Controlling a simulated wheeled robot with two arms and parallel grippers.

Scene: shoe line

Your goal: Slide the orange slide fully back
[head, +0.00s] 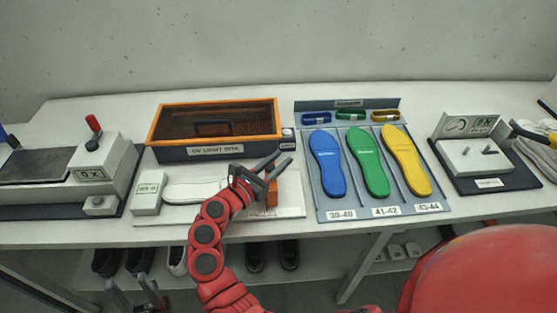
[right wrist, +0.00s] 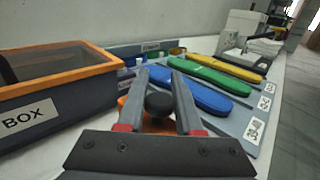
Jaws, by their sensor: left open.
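The orange slide (head: 272,194) stands on the right part of a flat white measuring board (head: 225,215). A white insole shape (head: 190,190) lies on the board to its left. In the right wrist view a round black knob (right wrist: 158,103) sits above a bit of the orange slide (right wrist: 124,101). My right gripper (head: 279,160) is over the slide; in its wrist view its fingers (right wrist: 160,72) are apart, one on each side of the knob. Contact is not clear. My left gripper (head: 137,290) is open and empty, low in front of the table at the left.
The orange-rimmed UV light box (head: 214,153) stands just behind the board. A grey tray (head: 318,208) with blue, green and yellow insoles is at the right. A white block with a label (head: 147,193) stands at the board's left end. Shoes (head: 255,256) stand on the shelf below.

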